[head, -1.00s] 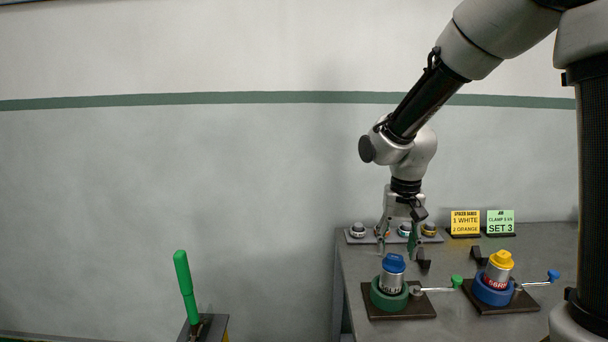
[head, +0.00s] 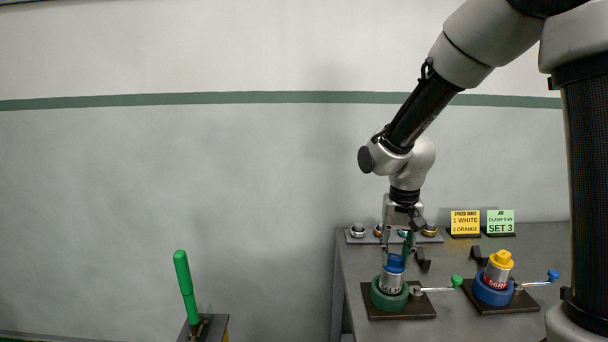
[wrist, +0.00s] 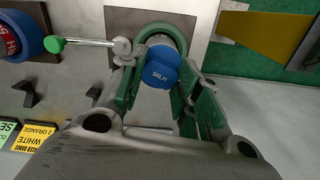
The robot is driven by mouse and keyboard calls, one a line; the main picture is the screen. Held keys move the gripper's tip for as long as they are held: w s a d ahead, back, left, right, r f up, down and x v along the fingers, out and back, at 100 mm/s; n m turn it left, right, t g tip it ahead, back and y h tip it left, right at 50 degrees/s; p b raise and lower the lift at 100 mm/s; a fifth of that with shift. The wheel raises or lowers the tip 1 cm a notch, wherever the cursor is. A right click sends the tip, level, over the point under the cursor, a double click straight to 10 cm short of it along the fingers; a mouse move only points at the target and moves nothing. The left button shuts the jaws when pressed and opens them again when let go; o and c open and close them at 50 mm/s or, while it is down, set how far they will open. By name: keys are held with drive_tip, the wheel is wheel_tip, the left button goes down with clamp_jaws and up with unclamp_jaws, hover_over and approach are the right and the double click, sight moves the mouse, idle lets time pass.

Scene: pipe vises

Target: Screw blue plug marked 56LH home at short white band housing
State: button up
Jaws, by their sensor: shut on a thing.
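The blue plug (head: 395,263) sits on top of the grey housing (head: 391,282), which stands upright in the green round vise (head: 389,300). In the wrist view the blue plug (wrist: 160,68) reads 56LH on its cap. My gripper (head: 398,256) points down from above and is shut on the blue plug, with a green-padded finger on each side. The wrist view also shows my gripper (wrist: 157,82) around the plug. The plug hides most of the housing there, and I cannot make out a white band on it.
A blue vise (head: 491,292) holds a red-labelled housing with a yellow plug (head: 501,259) to the right. The green-knobbed handle (head: 456,281) lies between. A rack (head: 358,233) of rings and two signs, yellow (head: 465,222) and green (head: 501,221), stand behind.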

drive_tip(key=n, duration=0.8)
drive_tip(key=shift+n, duration=0.3)
drive_tip(key=n, duration=0.4)
drive_tip(key=shift+n, duration=0.9)
drive_tip(key=n, duration=0.2)
drive_tip(key=shift+n, duration=0.3)
drive_tip(key=n, duration=0.5)
drive_tip(key=shift+f, duration=0.1)
drive_tip(key=n, duration=0.6)
drive_tip(key=shift+n, duration=0.3)
